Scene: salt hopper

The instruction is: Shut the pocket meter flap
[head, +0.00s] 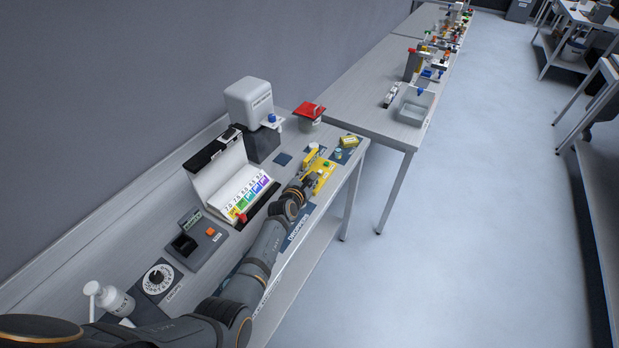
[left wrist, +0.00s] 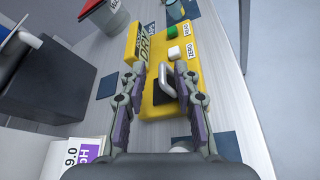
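A yellow device (head: 323,181) lies near the front edge of the bench; I take it for the pocket meter. In the left wrist view, the yellow device (left wrist: 157,108) has a green button, a white button and a grey metal handle (left wrist: 169,80). A yellow lettered panel (left wrist: 132,47) stands along its left side; it looks like the raised flap, though its hinge is hidden. My left gripper (head: 309,179) is over the device. In the wrist view, its open fingers (left wrist: 158,82) are spread either side of the handle, with no visible grip. My right gripper is not in view.
A blue cup (head: 338,156) is just beyond the yellow device.

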